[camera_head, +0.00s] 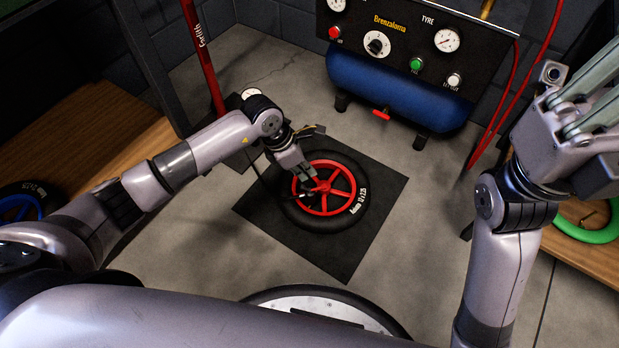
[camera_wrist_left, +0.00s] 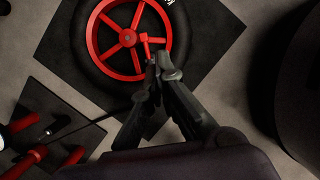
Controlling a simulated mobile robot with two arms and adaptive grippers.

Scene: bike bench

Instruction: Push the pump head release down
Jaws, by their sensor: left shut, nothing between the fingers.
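The wheel, a black tire (camera_head: 365,210) around a red five-spoke rim (camera_head: 341,170), lies flat on a black mat (camera_head: 345,262). My left gripper (camera_head: 304,192) is over the left part of the rim, its fingers shut and empty. In the left wrist view the shut fingertips (camera_wrist_left: 158,66) are at the rim's inner lower right. A small red lever-like part (camera_wrist_left: 147,44) shows just beyond them, probably the pump head release. The pump head is mostly hidden by the fingers, and contact cannot be told. My right gripper (camera_head: 582,125) is raised at the right, away from the wheel.
A red floor pump (camera_head: 203,55) stands left of the wheel, and its dark hose (camera_wrist_left: 88,124) runs toward the rim. A blue compressor (camera_head: 400,88) stands behind.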

